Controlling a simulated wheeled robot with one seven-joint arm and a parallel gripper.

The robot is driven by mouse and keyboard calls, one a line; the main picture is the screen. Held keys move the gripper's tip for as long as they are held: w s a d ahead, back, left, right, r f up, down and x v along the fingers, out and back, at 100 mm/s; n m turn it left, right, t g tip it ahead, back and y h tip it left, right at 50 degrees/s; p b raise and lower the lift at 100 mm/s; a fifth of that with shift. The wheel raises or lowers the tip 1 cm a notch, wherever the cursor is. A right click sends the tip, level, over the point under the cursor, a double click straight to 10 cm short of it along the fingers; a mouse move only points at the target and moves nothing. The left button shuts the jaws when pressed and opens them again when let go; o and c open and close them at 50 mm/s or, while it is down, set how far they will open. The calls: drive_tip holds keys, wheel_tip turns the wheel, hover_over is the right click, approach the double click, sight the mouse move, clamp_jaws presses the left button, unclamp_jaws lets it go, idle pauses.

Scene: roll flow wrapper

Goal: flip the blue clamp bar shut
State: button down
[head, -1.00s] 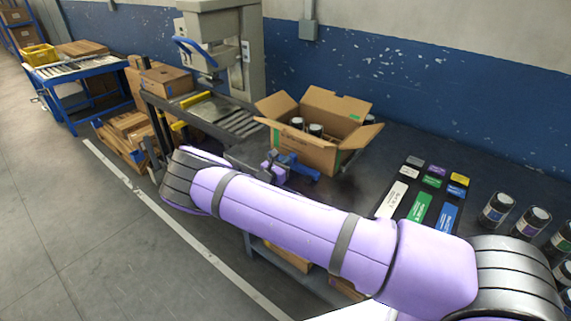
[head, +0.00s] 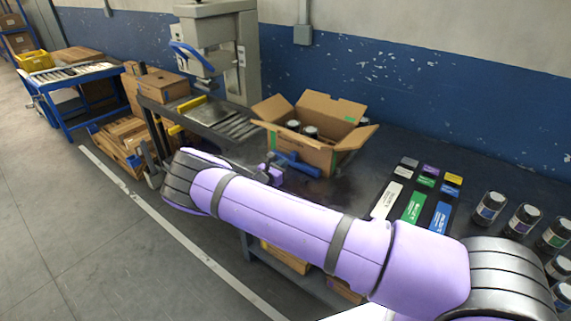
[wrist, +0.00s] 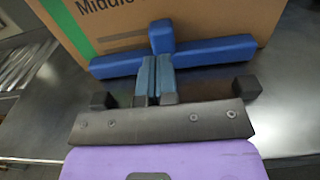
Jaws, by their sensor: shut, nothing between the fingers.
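The blue clamp bar (head: 297,165) is a straight bar with a short raised block at its middle, just in front of the open cardboard box. In the wrist view the bar (wrist: 215,52) runs across the picture, close before the box's printed side. My gripper (wrist: 155,72) is shut and empty, its narrow fingers together at the middle of the bar. The fingertips overlap the bar in this view; I cannot tell whether they touch it. In the head view my gripper (head: 272,172) is left of the bar and mostly hidden behind my forearm.
The open cardboard box (head: 303,151) holds several dark jars. A grey machine (head: 245,60) with a blue handle stands at the back left. Coloured cards (head: 412,206) and jars (head: 490,207) are on the right of the dark table. Small black blocks (wrist: 103,101) flank my fingers.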

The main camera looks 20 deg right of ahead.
drive_tip(key=v, duration=1)
drive_tip(key=shift+s+a, duration=0.15)
drive_tip(key=shift+a, duration=0.1)
drive_tip(key=shift+f, duration=0.1)
drive_tip(key=s+d+r+m+g+y, duration=0.35)
drive_tip(key=s+d+r+m, duration=0.2)
drive_tip(key=r, duration=0.45)
drive_tip(key=s+d+r+m+g+y, duration=0.2)
drive_tip(key=s+d+r+m+g, duration=0.3)
drive_tip(key=r, duration=0.5)
drive_tip(key=s+d+r+m+g+y, duration=0.2)
drive_tip(key=s+d+r+m, duration=0.3)
drive_tip(key=r, duration=0.6)
drive_tip(key=s+r+m+t+y, duration=0.2)
drive_tip(key=s+r+m+y, duration=0.35)
drive_tip(key=s+r, duration=0.75)
drive_tip(key=s+a+r+m+t+y, duration=0.1)
drive_tip(key=s+r+m+t, duration=0.1)
drive_tip(key=s, duration=1.3)
drive_tip(key=shift+s+a+r+m+t+y, duration=0.2)
drive_tip(key=shift+s+a+m+t+y, duration=0.15)
drive_tip(key=shift+m+t, duration=0.55)
